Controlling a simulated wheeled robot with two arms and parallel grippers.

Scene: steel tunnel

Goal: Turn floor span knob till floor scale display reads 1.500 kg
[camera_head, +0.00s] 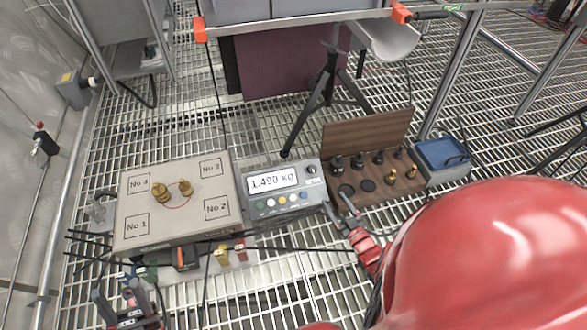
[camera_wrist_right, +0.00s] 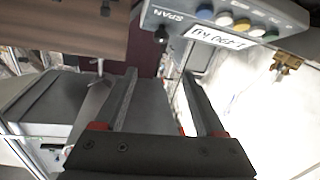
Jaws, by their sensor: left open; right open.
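The floor scale display (camera_head: 272,180) reads 1.490 kg on its grey indicator box (camera_head: 284,203). The span knob (camera_head: 311,169) is a small dark knob at the box's upper right, beside the screen. In the right wrist view the box shows upside down, with the SPAN label (camera_wrist_right: 174,15) and a dark knob (camera_wrist_right: 161,34) near it. My right gripper (camera_head: 331,208) is open and empty, near the box's lower right corner and apart from the knob. My left gripper (camera_head: 117,296) is open and empty at lower left, in front of the scale platform (camera_head: 190,220).
Two brass weights (camera_head: 161,194) stand on the platform. A wooden weight case (camera_head: 364,131) with dark and brass weights stands right of the indicator. A blue-topped box (camera_head: 442,153) is farther right. A tripod (camera_head: 325,88) stands behind. Cables cross the grating in front.

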